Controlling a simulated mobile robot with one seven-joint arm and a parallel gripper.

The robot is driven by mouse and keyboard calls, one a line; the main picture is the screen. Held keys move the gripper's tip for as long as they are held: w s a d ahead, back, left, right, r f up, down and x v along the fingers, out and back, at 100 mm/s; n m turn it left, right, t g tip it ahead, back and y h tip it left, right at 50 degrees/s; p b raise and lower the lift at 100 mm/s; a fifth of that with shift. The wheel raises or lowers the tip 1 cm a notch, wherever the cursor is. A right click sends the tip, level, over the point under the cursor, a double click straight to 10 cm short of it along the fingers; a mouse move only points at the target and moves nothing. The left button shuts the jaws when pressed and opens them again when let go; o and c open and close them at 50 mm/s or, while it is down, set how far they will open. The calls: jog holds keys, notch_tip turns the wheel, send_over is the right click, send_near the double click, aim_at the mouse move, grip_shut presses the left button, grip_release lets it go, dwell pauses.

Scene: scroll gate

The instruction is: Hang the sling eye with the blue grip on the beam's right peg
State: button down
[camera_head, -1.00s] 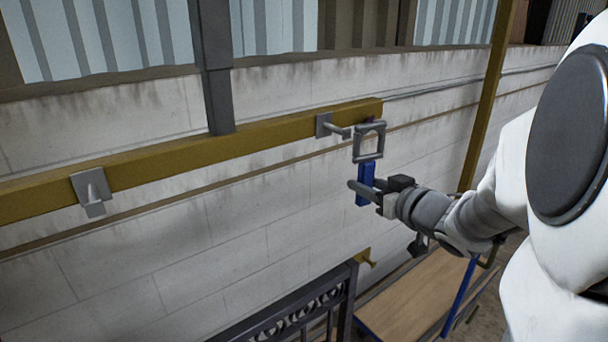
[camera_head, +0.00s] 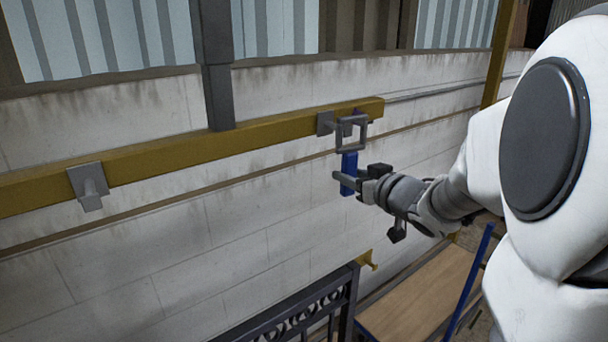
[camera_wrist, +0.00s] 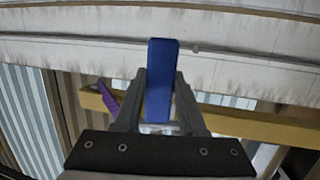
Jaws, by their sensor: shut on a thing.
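The sling eye (camera_head: 351,134) is a grey square frame above a blue grip (camera_head: 348,164). My gripper (camera_head: 350,181) is shut on the blue grip, which also fills the middle of the wrist view (camera_wrist: 160,75). The eye stands upright above my gripper. The right peg (camera_head: 326,123) sticks out from a grey plate near the right end of the yellow beam (camera_head: 270,131). In the head view the eye's left side overlaps the peg. I cannot tell whether the peg passes through the eye or lies behind it.
Another peg (camera_head: 89,187) is on the beam at the left. A grey post (camera_head: 217,80) rises behind the beam. A dark gate (camera_head: 310,311) and a wooden platform (camera_head: 420,300) stand below. A purple strip (camera_wrist: 107,97) shows in the wrist view.

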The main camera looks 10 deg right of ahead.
jog(key=b+x, duration=0.1)
jog(key=x, duration=0.1)
jog(key=a+b+x, duration=0.1)
jog(key=x, duration=0.2)
jog(key=shift+s, duration=0.1)
dwell(0.6)
jog(key=shift+f, duration=0.1)
dwell(0.5)
jog(key=shift+c, duration=0.8)
grip_release()
jog(key=shift+f, duration=0.1)
